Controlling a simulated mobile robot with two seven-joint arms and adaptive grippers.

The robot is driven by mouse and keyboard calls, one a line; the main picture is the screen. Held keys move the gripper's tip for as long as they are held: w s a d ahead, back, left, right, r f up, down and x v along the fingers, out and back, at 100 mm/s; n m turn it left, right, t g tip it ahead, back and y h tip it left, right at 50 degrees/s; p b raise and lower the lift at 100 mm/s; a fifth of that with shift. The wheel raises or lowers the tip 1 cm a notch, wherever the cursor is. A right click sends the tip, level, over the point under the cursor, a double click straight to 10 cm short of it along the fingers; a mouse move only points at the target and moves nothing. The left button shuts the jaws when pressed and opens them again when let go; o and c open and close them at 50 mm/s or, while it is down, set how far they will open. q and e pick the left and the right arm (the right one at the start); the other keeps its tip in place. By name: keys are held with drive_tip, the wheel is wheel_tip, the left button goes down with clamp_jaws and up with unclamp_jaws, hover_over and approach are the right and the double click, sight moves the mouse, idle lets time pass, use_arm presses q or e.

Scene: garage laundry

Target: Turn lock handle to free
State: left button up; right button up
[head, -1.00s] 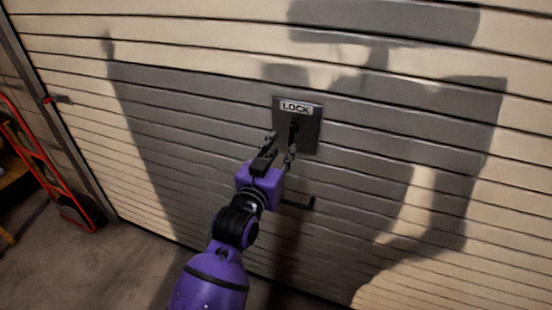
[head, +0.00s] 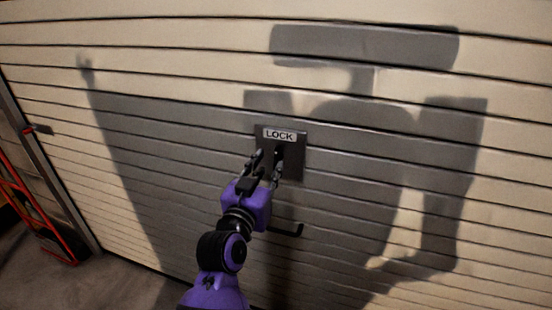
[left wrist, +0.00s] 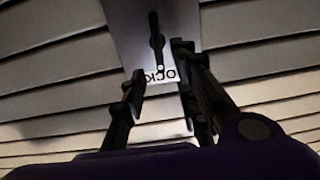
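A square grey metal plate (head: 297,165) with a LOCK label is fixed on the garage door. It also shows in the left wrist view (left wrist: 186,20), with its label upside down. A small dark lock handle (head: 279,155) sits on the plate. In the left wrist view the handle (left wrist: 156,38) lies lengthwise, roughly upright in the picture. My left gripper (head: 266,166) is open in front of the plate. In the left wrist view its two fingertips (left wrist: 160,63) stand apart on either side of the handle's near end. Contact cannot be told. My right gripper is out of view.
The slatted cream garage door (head: 180,60) fills most of the view. A black bent pull handle (head: 290,231) sticks out below the plate, near my left wrist. A red hand truck (head: 35,215) stands at the left. My shadow darkens the door.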

sight(276, 156)
use_arm(q)
drive_tip(key=shift+w+d+f+m, duration=0.15)
drive_tip(key=shift+w+f+m, duration=0.05)
drive_tip(key=shift+m, duration=0.2)
drive_tip(key=shift+w+r, duration=0.1)
drive_tip(key=shift+w, duration=0.1)
drive_tip(key=x, duration=0.6)
drive_tip(key=shift+w+d, duration=0.15)
drive_tip(key=shift+w, duration=0.15)
drive_tip(key=shift+c, duration=0.5)
clamp_jaws()
